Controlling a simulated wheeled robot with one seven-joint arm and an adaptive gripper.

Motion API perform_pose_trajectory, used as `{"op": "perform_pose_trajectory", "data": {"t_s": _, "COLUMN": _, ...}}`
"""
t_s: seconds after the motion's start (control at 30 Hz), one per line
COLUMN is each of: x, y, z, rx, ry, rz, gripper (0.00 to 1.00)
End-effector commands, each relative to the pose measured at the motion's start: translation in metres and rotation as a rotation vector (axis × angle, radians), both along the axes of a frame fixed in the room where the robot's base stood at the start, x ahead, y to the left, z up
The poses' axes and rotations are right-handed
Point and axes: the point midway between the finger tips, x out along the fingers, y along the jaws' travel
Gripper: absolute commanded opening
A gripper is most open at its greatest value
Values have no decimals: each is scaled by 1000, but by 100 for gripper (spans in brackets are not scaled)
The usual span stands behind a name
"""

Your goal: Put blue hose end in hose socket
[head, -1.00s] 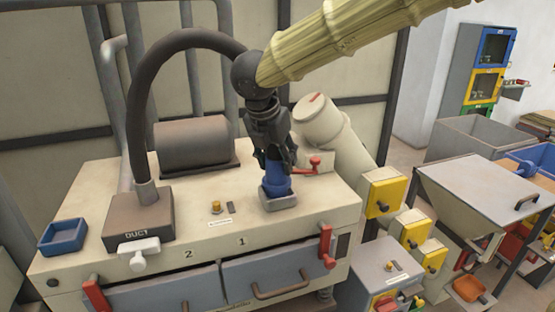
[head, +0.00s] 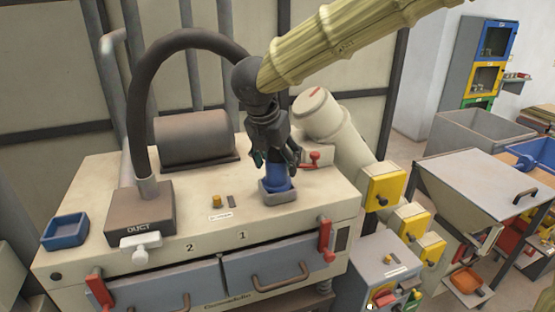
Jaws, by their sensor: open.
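The blue hose end (head: 274,174) stands upright in the grey hose socket (head: 278,196) on top of the cream machine. My gripper (head: 275,160) is right above it, pointing down, with its fingers spread to either side of the blue hose end's upper part. The fingers are open. My gripper and wrist hide the top of the blue end, so I cannot tell whether a finger touches it.
A dark hose (head: 140,100) arches up from the DUCT box (head: 140,208) on the left. A red-handled lever (head: 314,157) stands close to the right of my gripper. A blue tray (head: 64,231) sits on the machine's left end. A drum (head: 194,136) lies behind.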

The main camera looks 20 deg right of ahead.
Motion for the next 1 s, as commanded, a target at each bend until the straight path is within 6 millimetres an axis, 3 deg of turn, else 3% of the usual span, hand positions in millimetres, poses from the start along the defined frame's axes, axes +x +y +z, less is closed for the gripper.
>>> {"op": "perform_pose_trajectory", "data": {"t_s": 0.17, "x": -2, "y": 3, "z": 11, "rx": 2, "ry": -3, "rz": -1, "gripper": 68}}
{"op": "perform_pose_trajectory", "data": {"t_s": 0.7, "x": -27, "y": 27, "z": 95, "rx": 0, "ry": -3, "rz": 0, "gripper": 68}}
{"op": "perform_pose_trajectory", "data": {"t_s": 1.0, "x": -33, "y": 32, "z": 112, "rx": -1, "ry": 1, "rz": 1, "gripper": 68}}
